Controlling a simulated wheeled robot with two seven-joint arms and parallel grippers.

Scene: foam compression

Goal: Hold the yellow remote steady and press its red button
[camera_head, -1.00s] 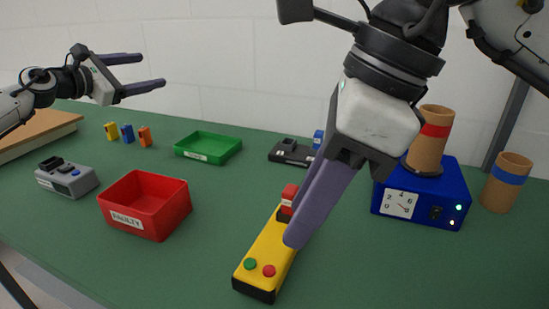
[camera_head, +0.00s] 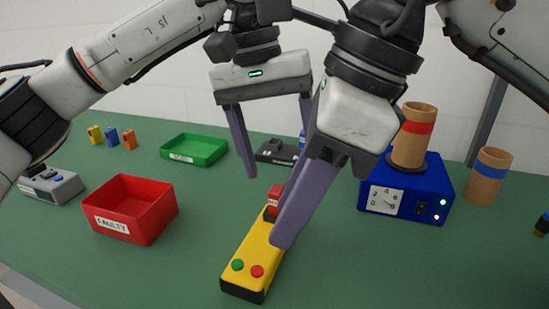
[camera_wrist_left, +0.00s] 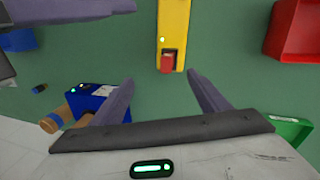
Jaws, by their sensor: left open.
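The yellow remote (camera_head: 248,255) lies on the green table, with a green button (camera_head: 237,264) and a red button (camera_head: 257,271) at its near end. A red block-like part (camera_head: 274,194) sits at its far end; it also shows in the left wrist view (camera_wrist_left: 168,62). My left gripper (camera_head: 279,165) is open and empty, above and beyond the remote's far end; its fingertips (camera_wrist_left: 161,77) point toward that end. My right gripper (camera_head: 283,240) points down beside the remote's right side, covering part of it. Its fingers overlap in the head view, so their gap is hidden.
A red bin marked FAULTY (camera_head: 130,212) stands left of the remote, with a grey device (camera_head: 52,187) beyond it. A green tray (camera_head: 194,149) lies behind. A blue box (camera_head: 408,190) with a dial stands at right.

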